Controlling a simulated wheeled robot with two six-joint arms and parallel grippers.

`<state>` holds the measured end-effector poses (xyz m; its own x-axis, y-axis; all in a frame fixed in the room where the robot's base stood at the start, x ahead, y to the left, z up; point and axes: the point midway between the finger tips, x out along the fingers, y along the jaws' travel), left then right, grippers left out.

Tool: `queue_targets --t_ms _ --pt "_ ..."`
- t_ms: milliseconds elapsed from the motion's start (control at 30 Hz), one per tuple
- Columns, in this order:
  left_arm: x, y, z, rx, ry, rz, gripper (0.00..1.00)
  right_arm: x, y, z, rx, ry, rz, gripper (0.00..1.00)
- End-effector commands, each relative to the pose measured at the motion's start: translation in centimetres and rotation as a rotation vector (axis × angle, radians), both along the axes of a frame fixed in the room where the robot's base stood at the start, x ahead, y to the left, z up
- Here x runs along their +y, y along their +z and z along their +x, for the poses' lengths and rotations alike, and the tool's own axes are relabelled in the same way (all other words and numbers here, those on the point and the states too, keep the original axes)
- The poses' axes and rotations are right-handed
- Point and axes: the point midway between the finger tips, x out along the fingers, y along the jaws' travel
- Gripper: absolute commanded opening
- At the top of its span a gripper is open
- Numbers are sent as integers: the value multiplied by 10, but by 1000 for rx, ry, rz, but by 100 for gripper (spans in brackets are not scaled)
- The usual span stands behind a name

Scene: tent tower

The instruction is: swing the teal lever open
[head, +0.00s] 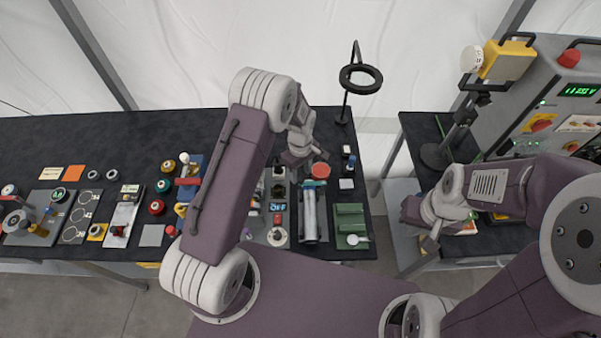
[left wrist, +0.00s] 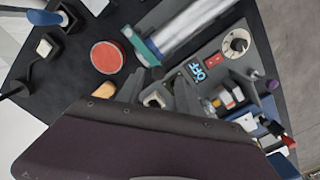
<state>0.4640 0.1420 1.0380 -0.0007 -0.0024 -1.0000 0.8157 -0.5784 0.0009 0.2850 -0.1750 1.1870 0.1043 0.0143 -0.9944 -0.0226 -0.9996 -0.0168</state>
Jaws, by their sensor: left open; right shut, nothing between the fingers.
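The teal lever (head: 314,183) lies across the near-arm end of a grey-white cylinder (head: 310,212) on the dark table. In the left wrist view the teal lever (left wrist: 143,46) crosses the end of the cylinder (left wrist: 192,28), just beyond my fingertips. My left gripper (head: 303,166) is open over this end of the table; its fingers also show in the left wrist view (left wrist: 157,88). They appear apart from the lever, with nothing held. My right gripper (head: 431,238) is shut and empty, by the right-hand table.
A red round pad (head: 320,170) is close beside the lever. A blue-lit display (head: 278,207) and knob unit stand left of the cylinder, a green block (head: 350,218) right of it. A ring lamp (head: 361,79) rises behind. Several knobs and parts crowd the table's left.

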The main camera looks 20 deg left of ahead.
Motion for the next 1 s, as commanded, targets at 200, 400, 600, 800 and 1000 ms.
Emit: queue_targets --t_ms 200,400,600,800,1000 --pt "0 -22 0 0 0 0 43 0 10 0 0 0 0 0" --pt "0 -25 0 -1 0 0 43 0 9 0 0 0 0 0" --pt "0 -25 0 -1 0 0 1 0 9 0 0 0 0 0" --pt "0 -25 0 -1 0 0 0 0 9 0 0 0 0 0" --pt "0 -24 1 -2 0 0 0 0 9 0 0 0 0 0"
